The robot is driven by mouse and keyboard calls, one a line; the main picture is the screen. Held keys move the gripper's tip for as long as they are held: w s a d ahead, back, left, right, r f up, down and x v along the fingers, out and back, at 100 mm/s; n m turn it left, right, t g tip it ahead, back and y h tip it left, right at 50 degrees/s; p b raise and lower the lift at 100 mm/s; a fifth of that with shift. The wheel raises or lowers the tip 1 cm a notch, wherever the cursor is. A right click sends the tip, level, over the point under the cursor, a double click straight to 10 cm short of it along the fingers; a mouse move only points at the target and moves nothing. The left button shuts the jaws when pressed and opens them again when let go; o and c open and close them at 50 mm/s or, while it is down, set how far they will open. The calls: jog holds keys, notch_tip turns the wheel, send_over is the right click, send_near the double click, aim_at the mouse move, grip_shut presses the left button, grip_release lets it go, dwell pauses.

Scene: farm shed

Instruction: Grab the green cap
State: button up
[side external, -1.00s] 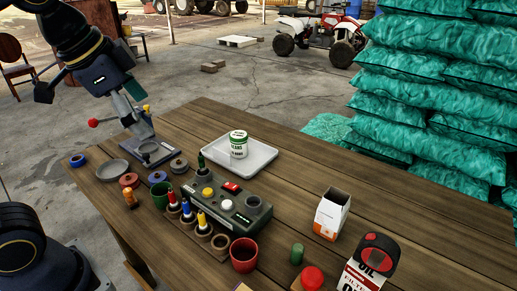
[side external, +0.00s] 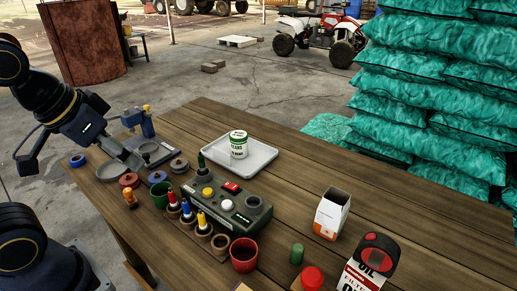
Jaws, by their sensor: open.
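A small green cylinder (side external: 298,254), which looks like the green cap, stands on the wooden table at the front, left of a red round cap (side external: 312,277). One finger partly covers the small press (side external: 150,145).
A grey tray (side external: 262,160) holds a white-green can (side external: 238,144). An open carton (side external: 331,215) and oil container (side external: 370,262) stand right. The far right tabletop is clear.

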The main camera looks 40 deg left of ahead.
jog(key=w+r+t, duration=0.1)
jog(key=w+r, duration=0.2)
jog(key=w, duration=0.1)
jog(key=m+g+h, duration=0.2)
jog(key=m+g, duration=0.1)
jog(key=m, duration=0.3)
send_over(296, 248)
jog(key=s+a, duration=0.3)
jog(key=s, duration=0.2)
notch_tip(296, 248, down, 12)
jog(key=x, duration=1)
jog(key=shift+w+d+f, duration=0.1)
jog(key=shift+w+d, duration=0.1)
jog(key=shift+d, duration=0.05)
jog(key=x, duration=0.5)
jog(key=shift+w+d+f, duration=0.15)
jog(key=shift+w+f, duration=0.15)
jog(key=shift+c, duration=0.2)
